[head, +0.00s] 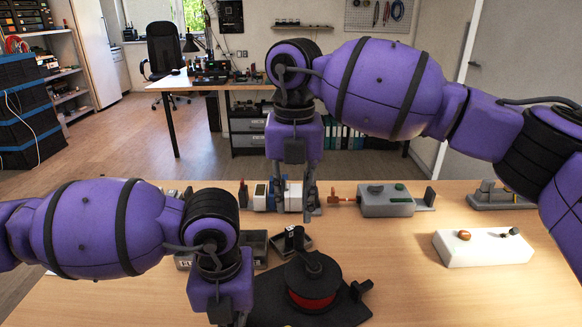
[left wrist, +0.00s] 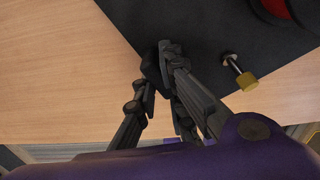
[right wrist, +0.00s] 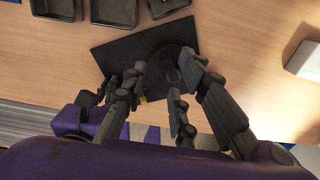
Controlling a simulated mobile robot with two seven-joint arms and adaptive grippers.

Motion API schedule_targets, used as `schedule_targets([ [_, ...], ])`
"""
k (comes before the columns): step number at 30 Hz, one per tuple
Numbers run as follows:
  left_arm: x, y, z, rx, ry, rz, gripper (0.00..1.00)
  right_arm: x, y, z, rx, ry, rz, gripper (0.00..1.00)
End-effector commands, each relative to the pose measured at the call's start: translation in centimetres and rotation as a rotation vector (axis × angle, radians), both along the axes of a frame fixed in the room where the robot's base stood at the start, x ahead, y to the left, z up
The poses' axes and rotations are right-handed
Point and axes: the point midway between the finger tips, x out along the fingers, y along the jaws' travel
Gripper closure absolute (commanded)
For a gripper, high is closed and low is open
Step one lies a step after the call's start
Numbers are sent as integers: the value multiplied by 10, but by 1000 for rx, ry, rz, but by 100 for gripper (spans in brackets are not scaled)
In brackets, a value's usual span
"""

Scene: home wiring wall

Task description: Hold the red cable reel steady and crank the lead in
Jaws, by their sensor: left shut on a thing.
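The red cable reel (head: 312,297) stands on a black base plate (head: 268,308) at the front of the table, a dark hub on top. A sliver of its red shows in the left wrist view (left wrist: 279,7). My left gripper (left wrist: 165,62) is shut on a dark part at the plate's edge, partly hidden by the fingers; in the head view its fingertips are out of frame. My right gripper (head: 311,208) is open and points down. In the right wrist view its spread fingers (right wrist: 163,76) appear over the plate, with the dark reel top (right wrist: 170,66) between and beyond them.
A brass-tipped pin (left wrist: 246,81) sticks out from the plate near my left fingers. Black trays (right wrist: 114,12) lie behind the plate. A grey box with an orange handle (head: 388,202) and a white block (head: 482,248) stand to the right. Bare table lies between them.

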Motion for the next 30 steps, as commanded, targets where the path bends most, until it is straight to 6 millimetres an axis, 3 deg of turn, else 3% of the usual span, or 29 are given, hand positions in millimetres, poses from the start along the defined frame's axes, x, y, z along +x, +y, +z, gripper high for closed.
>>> schedule_targets([
  [6, 0, 0, 0, -1, -2, 0, 100, 0, 0, 29, 0, 0, 0, 73],
  [16, 0, 0, 0, -1, -2, 0, 100, 0, 0, 34, -1, 1, 0, 73],
  [18, 0, 0, 0, -1, -2, 0, 84, 0, 0, 34, -1, 0, 0, 73],
  [22, 0, 0, 0, -1, -1, -1, 69, 0, 0, 34, -1, 0, 0, 73],
  [30, 0, 0, 0, -1, -1, 0, 69, 0, 0, 34, -1, 0, 0, 73],
])
